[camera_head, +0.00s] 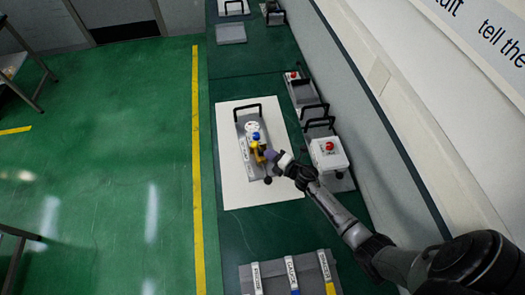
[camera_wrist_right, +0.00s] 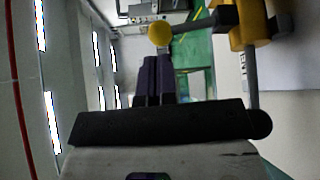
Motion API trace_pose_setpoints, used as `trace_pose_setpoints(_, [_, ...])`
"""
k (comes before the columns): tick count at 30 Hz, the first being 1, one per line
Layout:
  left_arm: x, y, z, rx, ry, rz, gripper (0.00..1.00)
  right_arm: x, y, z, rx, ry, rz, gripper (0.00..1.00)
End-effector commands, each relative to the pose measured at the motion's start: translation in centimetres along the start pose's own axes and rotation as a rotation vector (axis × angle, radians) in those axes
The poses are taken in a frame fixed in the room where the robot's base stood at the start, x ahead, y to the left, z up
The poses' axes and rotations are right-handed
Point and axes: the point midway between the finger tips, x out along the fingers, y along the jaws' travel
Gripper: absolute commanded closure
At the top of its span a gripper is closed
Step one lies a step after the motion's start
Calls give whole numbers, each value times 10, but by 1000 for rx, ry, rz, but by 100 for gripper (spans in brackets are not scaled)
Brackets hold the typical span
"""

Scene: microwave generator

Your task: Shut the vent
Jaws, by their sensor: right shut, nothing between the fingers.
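A grey plate fixture (camera_head: 243,150) with a black handle lies on a white board (camera_head: 229,193) on the green bench. It carries a white round part (camera_head: 251,127), a blue part (camera_head: 256,136) and yellow fittings (camera_head: 255,145). My right gripper (camera_head: 271,156) reaches in from the lower right, beside the yellow fittings. In the right wrist view its dark fingers (camera_wrist_right: 152,75) are shut and empty. A yellow ball knob (camera_wrist_right: 159,34) appears just beyond the fingertips; contact cannot be told. A yellow body (camera_wrist_right: 250,20) is at the upper right.
A white box with a red button (camera_head: 329,150) stands right of the board, near the wall. Another red-button unit (camera_head: 294,76) is farther back. A labelled grey rack (camera_head: 291,275) is at the front. The left part of the white board is clear.

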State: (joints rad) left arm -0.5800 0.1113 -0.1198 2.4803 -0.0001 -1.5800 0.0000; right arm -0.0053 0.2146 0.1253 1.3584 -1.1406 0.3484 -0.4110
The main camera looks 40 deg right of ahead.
Motion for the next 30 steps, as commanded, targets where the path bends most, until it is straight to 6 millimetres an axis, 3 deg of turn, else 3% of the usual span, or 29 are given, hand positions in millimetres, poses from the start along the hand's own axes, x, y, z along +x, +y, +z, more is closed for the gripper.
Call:
trace_pose_setpoints(3, [6,0,2,1,0,0,58,17,-1,0,1,-1,1,100])
trace_pose_setpoints(9, [10,-1,4,6,-1,-4,58,33,-1,0,1,-1,-1,100])
trace_pose_setpoints(24, [11,-4,4,13,-2,-10,58,38,0,0,0,-1,-2,100])
trace_pose_setpoints(30, [-7,-3,-2,9,-3,-7,58,51,6,-5,-88,2,-64,100])
